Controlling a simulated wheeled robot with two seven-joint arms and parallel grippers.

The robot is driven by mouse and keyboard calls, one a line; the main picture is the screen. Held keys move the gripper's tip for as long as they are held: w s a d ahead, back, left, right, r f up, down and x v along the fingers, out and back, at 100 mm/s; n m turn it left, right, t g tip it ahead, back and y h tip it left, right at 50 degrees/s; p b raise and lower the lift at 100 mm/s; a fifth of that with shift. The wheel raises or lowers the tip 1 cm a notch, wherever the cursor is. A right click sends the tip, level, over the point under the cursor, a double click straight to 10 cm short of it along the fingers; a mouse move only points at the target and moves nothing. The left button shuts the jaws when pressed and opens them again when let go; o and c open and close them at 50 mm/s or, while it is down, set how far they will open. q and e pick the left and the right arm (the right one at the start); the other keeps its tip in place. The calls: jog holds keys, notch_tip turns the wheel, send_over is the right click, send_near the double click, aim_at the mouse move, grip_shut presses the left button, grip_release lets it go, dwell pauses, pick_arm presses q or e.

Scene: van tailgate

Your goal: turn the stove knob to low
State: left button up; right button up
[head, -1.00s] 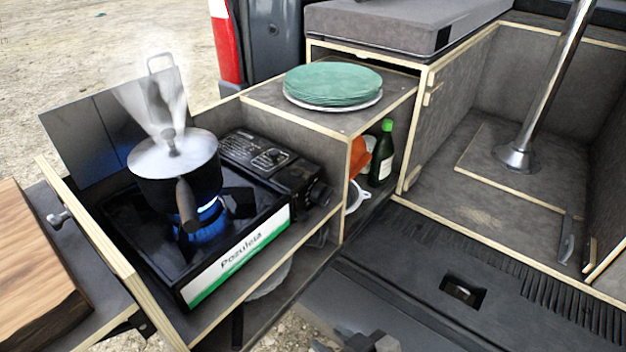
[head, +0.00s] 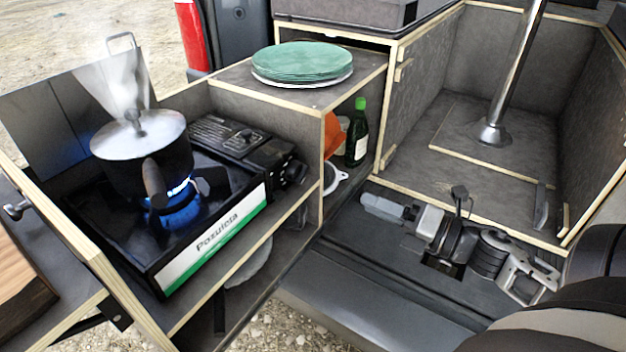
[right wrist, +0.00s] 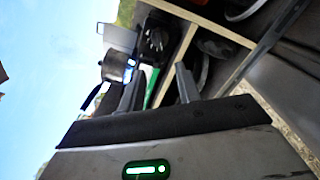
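The black camp stove (head: 215,235) has a dark knob (head: 291,172) on its right end, facing the front. A blue flame (head: 180,195) burns under a lidded, steaming pot (head: 150,170). The knob's setting is too small to read. My right gripper (head: 376,206) is over the dark tailgate floor, to the right of the knob and apart from it. In the right wrist view its two fingers (right wrist: 160,88) are spread with nothing between them. The stove and pot (right wrist: 118,65) show beyond them, turned on their side. My left gripper is not in view.
Green plates (head: 303,63) lie on the box top right of the stove. A green bottle (head: 357,135) and an orange item stand in the shelf below. The shelf's wooden side panel (head: 320,165) is close to the knob. A cutting board (head: 20,275) is at left.

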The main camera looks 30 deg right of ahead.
aim_at(305, 176)
jog(key=x, duration=1.3)
jog(key=shift+w+p, duration=0.3)
jog(key=shift+w, duration=0.05)
grip_shut()
